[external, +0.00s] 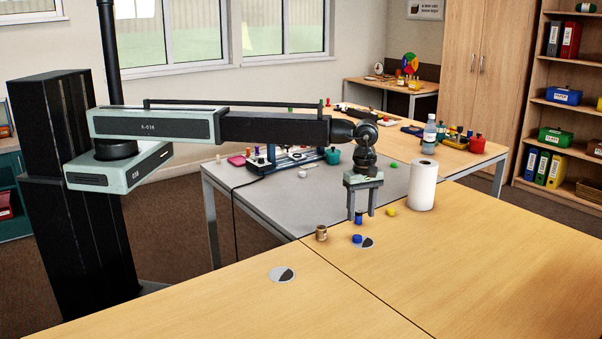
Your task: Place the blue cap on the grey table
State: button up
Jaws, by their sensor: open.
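A small blue cap (357,239) lies at the left edge of a black-and-grey disc on the wooden table. A second small blue piece (359,219) shows just behind it, between and slightly below my fingertips; I cannot tell whether it is a cap too. My gripper (361,212) points down with its two fingers apart, above and behind the blue cap. I cannot tell whether a finger touches the blue piece. The grey table (265,205) lies behind and to the left, its front edge meeting the wooden table.
A brown jar (321,233) stands left of the blue cap, and a yellow cap (391,211) lies right of my gripper. A white paper roll (422,186) stands further right. A blue-framed rack (290,159) stands at the grey table's back. The grey table's front left is clear.

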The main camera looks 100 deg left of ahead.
aim_at(358, 236)
jog(key=shift+s+d+f+b, duration=0.1)
jog(key=shift+d+f+b, duration=0.05)
jog(key=shift+f+b, duration=0.35)
notch_tip(358, 236, down, 7)
jog(key=b, duration=0.7)
jog(key=shift+s, duration=0.1)
jog(key=shift+r, duration=0.15)
grip_shut()
